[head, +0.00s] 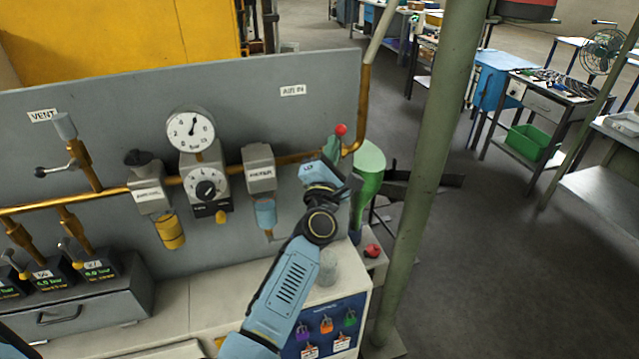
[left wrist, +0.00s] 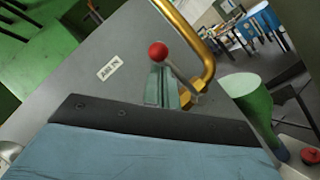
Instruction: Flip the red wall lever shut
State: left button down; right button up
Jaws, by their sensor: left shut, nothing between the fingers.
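The red wall lever has a round red knob (head: 341,129) at the right end of the grey panel, beside the brass pipe under the AIR IN label. In the left wrist view the red knob (left wrist: 158,52) tops a thin stem that slants down right to a brass fitting (left wrist: 194,94). My left gripper (head: 333,146) is shut and empty, its fingers just below and left of the knob. In the left wrist view its fingertips (left wrist: 160,70) lie just under the knob; I cannot tell whether they touch it. My right gripper is not in view.
A green pillar (head: 430,150) stands to the right. A green funnel-like object (head: 368,170) and a red button (head: 372,251) are close to my left wrist. Open floor lies beyond the pillar.

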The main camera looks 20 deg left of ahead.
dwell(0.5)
pick_arm(q)
jog(key=s+a, duration=0.1)
jog(key=s, duration=1.2)
jog(key=shift+a, duration=0.15)
jog(key=shift+f, duration=0.1)
